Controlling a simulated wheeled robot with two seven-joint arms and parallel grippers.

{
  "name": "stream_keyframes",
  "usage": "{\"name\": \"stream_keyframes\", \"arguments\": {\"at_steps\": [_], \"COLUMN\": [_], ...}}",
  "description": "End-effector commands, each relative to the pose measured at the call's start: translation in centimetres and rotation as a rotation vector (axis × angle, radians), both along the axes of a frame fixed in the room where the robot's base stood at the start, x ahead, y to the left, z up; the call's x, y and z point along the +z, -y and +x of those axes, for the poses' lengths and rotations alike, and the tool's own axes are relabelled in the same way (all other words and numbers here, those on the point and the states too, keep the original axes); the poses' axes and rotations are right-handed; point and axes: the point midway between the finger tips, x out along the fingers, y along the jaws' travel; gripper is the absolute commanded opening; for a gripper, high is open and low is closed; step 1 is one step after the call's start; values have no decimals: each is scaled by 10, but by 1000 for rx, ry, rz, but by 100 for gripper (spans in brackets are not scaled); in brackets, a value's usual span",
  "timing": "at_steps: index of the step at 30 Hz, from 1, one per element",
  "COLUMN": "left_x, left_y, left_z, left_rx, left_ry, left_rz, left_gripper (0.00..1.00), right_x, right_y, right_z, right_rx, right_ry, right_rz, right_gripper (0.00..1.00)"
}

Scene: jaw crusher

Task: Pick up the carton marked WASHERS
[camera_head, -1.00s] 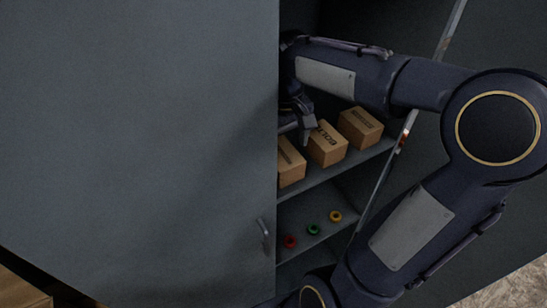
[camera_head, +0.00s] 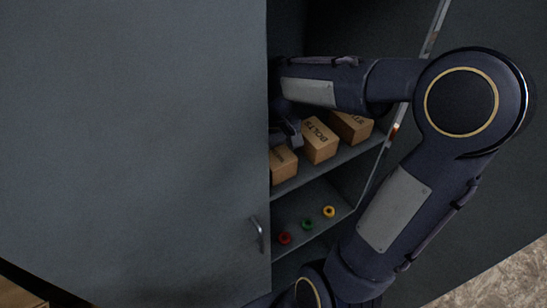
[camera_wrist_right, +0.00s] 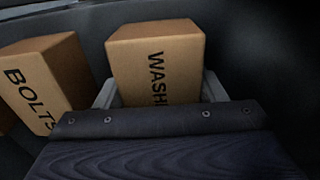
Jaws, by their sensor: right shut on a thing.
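The carton marked WASHERS (camera_wrist_right: 157,65) is a brown box with black letters; only "WASH" shows in the right wrist view. My right gripper (camera_wrist_right: 158,92) has one finger on each side of it and is shut on it. In the head view the leftmost carton (camera_head: 283,164), partly cut off by the grey door, sits at the upper shelf below my right gripper (camera_head: 286,132); its label is not readable there. Whether it touches the shelf is unclear. My left gripper is not in view.
A carton marked BOLTS (camera_head: 320,141) stands just beside it, and another carton (camera_head: 352,127) stands further right. The grey cabinet door (camera_head: 130,150) covers the left. Red (camera_head: 284,238), green (camera_head: 307,224) and yellow (camera_head: 329,211) rings lie on the lower shelf.

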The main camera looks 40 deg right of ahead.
Motion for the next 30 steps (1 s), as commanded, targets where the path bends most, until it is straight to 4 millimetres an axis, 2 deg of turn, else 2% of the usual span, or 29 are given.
{"name": "stream_keyframes", "arguments": {"at_steps": [1, 4, 13, 17, 24, 30], "left_x": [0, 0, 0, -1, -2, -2], "left_y": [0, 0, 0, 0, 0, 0], "left_z": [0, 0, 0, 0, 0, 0], "left_rx": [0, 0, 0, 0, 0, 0], "left_ry": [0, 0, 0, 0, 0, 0], "left_rz": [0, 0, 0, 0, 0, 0], "left_gripper": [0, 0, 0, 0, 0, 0], "right_x": [0, 1, 8, 28, 75, 97], "right_y": [0, 0, 0, 0, 0, 0], "right_z": [0, 0, 1, 1, 1, 1], "right_rx": [0, 0, 0, 0, 1, 1], "right_ry": [0, 2, 4, 8, 7, 4], "right_rz": [0, 0, -1, -1, -1, 0], "right_gripper": [35, 24, 24, 24, 24, 24]}}
